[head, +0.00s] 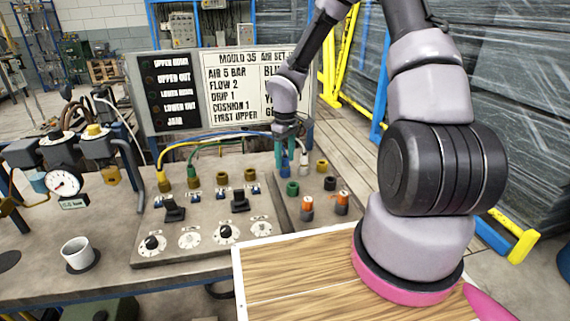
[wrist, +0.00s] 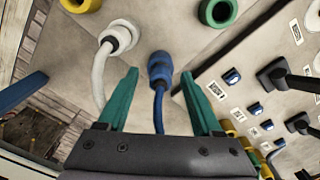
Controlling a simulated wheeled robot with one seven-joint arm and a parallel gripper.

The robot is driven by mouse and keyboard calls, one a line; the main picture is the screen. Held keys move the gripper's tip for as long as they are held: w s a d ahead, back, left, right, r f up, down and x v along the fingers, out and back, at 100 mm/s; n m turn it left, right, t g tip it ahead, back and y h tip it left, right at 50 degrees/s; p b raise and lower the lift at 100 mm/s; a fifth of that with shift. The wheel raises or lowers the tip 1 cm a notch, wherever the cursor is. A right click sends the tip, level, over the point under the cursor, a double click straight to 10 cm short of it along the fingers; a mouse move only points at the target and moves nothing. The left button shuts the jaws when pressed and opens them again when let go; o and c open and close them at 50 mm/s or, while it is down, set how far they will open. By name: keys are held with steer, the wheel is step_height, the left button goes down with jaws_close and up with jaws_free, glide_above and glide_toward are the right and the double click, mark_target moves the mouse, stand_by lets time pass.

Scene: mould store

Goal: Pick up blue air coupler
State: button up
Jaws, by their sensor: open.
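The blue air coupler (wrist: 160,66) stands on the panel with a blue hose running from it towards me in the wrist view. Nothing is held.
A white coupler (wrist: 119,38) with a white hose sits close beside the left finger. A green ring port (wrist: 217,11) and a yellow one (wrist: 80,3) are nearby. The control panel (head: 215,215) carries knobs and switches. A white cup (head: 77,252) stands left on the bench.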

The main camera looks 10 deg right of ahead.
steer(key=shift+f, duration=0.45)
steer(key=shift+c, duration=0.4)
jaws_close()
